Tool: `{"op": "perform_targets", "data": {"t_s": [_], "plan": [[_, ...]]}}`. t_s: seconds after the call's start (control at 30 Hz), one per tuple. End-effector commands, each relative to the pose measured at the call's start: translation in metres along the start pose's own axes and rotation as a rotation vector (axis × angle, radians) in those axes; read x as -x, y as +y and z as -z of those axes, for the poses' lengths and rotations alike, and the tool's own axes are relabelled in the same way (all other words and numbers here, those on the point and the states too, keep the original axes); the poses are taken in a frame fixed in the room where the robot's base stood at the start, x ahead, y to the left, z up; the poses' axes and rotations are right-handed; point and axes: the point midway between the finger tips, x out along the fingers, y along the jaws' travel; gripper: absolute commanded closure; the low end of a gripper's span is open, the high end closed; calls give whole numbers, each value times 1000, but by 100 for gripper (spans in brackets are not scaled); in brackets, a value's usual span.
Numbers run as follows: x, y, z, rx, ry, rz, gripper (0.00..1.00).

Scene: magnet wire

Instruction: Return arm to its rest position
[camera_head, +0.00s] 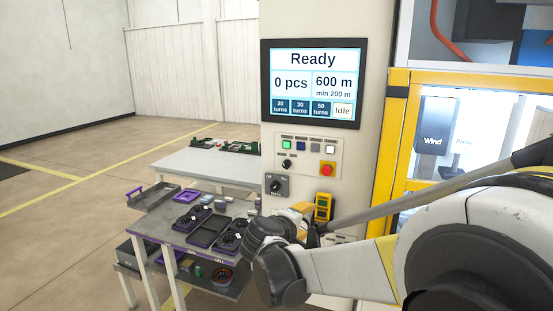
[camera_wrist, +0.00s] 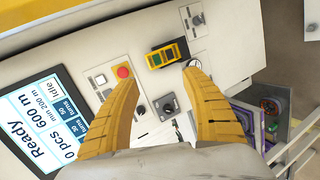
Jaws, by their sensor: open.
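My gripper (camera_head: 302,212) is low in front of the machine's control column in the head view, with my arm reaching in from the right. In the wrist view, its two yellow fingers (camera_wrist: 158,78) are spread apart with nothing between them. They point at the control panel, where a rotary switch (camera_wrist: 167,105) shows between them. The same rotary switch (camera_head: 275,186) is up and left of my gripper in the head view. A yellow handheld device (camera_head: 322,207) is on the column just right of my gripper; it also shows beyond the fingertips in the wrist view (camera_wrist: 167,55).
A screen (camera_head: 313,84) reads Ready, 0 pcs, 600 m, Idle. A red stop button (camera_head: 327,168) is below it. A cart (camera_head: 160,233) with dark trays stands left of my gripper. A white table (camera_head: 190,164) is behind it. A yellow-framed enclosure (camera_head: 397,130) is at right. Open floor lies left.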

Motion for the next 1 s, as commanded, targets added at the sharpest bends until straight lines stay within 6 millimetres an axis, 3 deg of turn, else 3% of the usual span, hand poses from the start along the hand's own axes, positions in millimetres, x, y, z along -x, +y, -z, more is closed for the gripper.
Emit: {"op": "perform_targets", "data": {"t_s": [0.03, 0.23, 0.4, 0.5, 0.7, 0.83, 1.0], "plan": [[8, 8, -30, -60, -20, 50, 45], [55, 7, -131, -335, -80, 266, 45], [109, -18, -199, -588, -123, 429, 45], [142, -40, -230, -741, -143, 516, 45], [192, -80, -261, -986, -164, 642, 45], [207, -94, -267, -1069, -167, 682, 45], [212, -98, -268, -1098, -167, 695, 45]]}}
